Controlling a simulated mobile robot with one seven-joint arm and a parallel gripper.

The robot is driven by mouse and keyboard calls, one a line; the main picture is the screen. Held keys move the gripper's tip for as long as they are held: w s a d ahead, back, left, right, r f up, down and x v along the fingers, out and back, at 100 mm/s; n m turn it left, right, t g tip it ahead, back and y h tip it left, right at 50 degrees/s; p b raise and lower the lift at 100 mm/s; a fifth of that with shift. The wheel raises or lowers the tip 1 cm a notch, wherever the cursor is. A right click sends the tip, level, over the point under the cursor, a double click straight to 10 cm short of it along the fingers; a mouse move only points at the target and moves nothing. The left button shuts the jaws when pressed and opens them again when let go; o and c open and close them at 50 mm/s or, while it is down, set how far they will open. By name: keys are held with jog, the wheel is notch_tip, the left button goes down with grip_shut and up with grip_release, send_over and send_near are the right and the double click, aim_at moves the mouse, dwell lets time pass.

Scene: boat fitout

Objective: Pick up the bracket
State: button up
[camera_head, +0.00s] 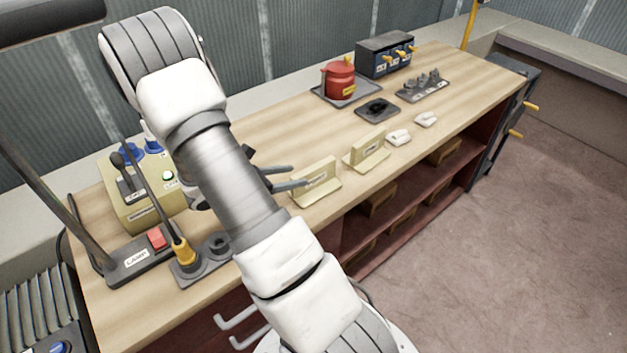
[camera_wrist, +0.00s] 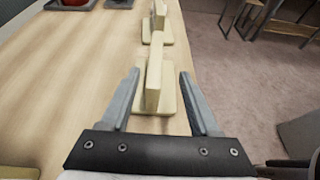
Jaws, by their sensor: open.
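Two cream L-shaped brackets, each an upright plate on a flat base, stand on the wooden bench near its front edge. The nearer bracket (camera_head: 322,177) is right by my gripper (camera_head: 299,176); the farther bracket (camera_head: 369,149) stands beyond it. In the wrist view, my gripper (camera_wrist: 160,73) is open, with one finger on each side of the nearer bracket (camera_wrist: 153,84). Its upright plate shows edge-on between the fingers, with a gap on both sides. The farther bracket (camera_wrist: 158,28) is straight ahead. My fingers hide part of the nearer base.
Beyond the brackets are two small white pieces (camera_head: 399,137), a dark square plate (camera_head: 377,110), a red pot (camera_head: 340,80) and a grey tray (camera_head: 422,90). A yellowish box (camera_head: 140,205) and a lamp base (camera_head: 138,260) stand left of my arm. Bare bench (camera_wrist: 70,90) lies left of the brackets.

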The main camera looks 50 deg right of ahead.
aim_at(306, 171)
jog(key=x, duration=0.8)
jog(key=shift+w+d+p, duration=0.25)
jog(key=shift+p, duration=0.1)
grip_shut()
